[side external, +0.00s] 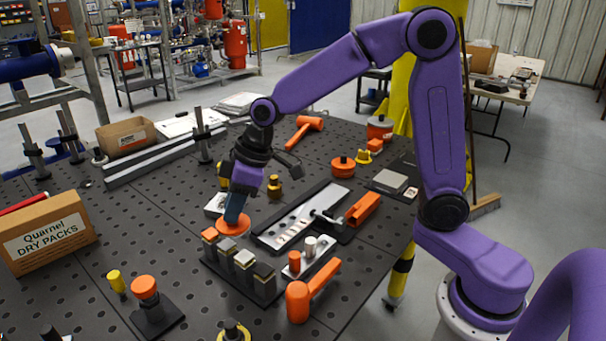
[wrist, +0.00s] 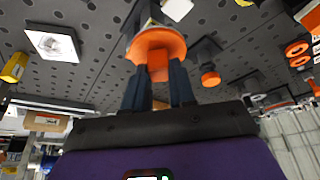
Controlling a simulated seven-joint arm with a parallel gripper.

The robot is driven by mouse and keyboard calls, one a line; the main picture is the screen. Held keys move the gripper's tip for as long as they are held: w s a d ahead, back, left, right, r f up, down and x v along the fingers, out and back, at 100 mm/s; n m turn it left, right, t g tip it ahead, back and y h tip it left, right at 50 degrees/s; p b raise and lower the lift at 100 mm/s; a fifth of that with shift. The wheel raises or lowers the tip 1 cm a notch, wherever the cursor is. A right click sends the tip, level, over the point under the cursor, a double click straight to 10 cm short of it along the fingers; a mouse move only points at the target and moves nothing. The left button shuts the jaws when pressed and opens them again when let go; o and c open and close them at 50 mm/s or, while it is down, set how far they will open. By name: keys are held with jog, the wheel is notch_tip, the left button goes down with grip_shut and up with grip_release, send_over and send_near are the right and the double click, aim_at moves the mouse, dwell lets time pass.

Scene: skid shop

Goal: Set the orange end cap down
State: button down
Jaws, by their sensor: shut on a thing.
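The orange end cap (side external: 233,226) is a round orange disc just below my gripper (side external: 237,210), over the dark perforated table. In the wrist view the end cap (wrist: 155,40) shows its wide disc, with a narrower orange part between the two dark fingers of my gripper (wrist: 157,75). The gripper is shut on that narrower part and points down. I cannot tell whether the disc touches the table or hangs just above it.
A block row (side external: 240,265) stands close in front of the cap. A dark slotted fixture (side external: 300,215) lies to its right, with an orange mallet (side external: 312,290) nearer the front. A dry packs box (side external: 48,232) stands at left. The perforated table (side external: 150,215) is clear left of the cap.

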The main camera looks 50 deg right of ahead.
jog(key=w+d+m+t+h, duration=0.3)
jog(key=d+m, duration=0.7)
jog(key=d, duration=2.7)
jog(key=shift+g, duration=0.7)
jog(key=w+d+f, duration=0.1)
jog(key=w+f, duration=0.2)
jog(key=w, duration=0.1)
jog(key=w+d+f, duration=0.2)
jog(key=w+f, duration=0.1)
jog(key=w, duration=0.1)
jog(key=w+d+f, duration=0.2)
jog(key=w+f, duration=0.1)
jog(key=w, duration=0.1)
jog(key=shift+w+d, duration=0.1)
jog(key=shift+w, duration=0.2)
jog(key=shift+w+d+f, duration=0.15)
jog(key=shift+w+f, duration=0.2)
jog(key=shift+f, duration=1.6)
jog(key=c, duration=0.9)
grip_release()
jog(key=shift+f, duration=0.15)
jog(key=shift+c, duration=0.2)
